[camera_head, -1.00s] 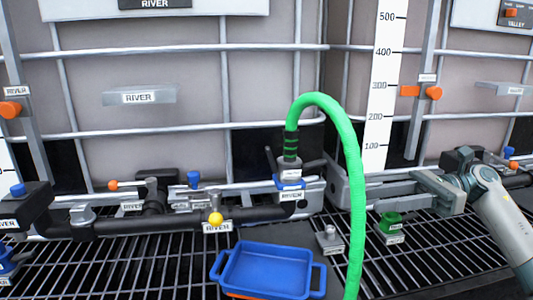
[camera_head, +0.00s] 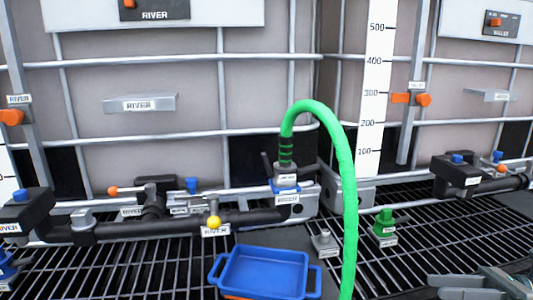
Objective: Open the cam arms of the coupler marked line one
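A coupler (camera_head: 286,181) joins the green hose (camera_head: 349,190) to the black pipe (camera_head: 240,217) in the middle. The hose rises from it, bends over and hangs down to its right. A dark cam arm (camera_head: 267,165) stands steeply at its left side; another (camera_head: 306,169) slants outward and up at its right. My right gripper (camera_head: 460,286) is low at the bottom right, well apart from the coupler and partly cut off by the frame. Its finger gap is unclear. My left gripper is not in view.
A blue tray (camera_head: 264,251) sits below the coupler. A green fitting (camera_head: 384,223) and a small grey fitting (camera_head: 324,241) stand on the black grating. A yellow-knobbed valve (camera_head: 213,222) is left of the coupler. Caged totes stand behind. The grating at right is mostly clear.

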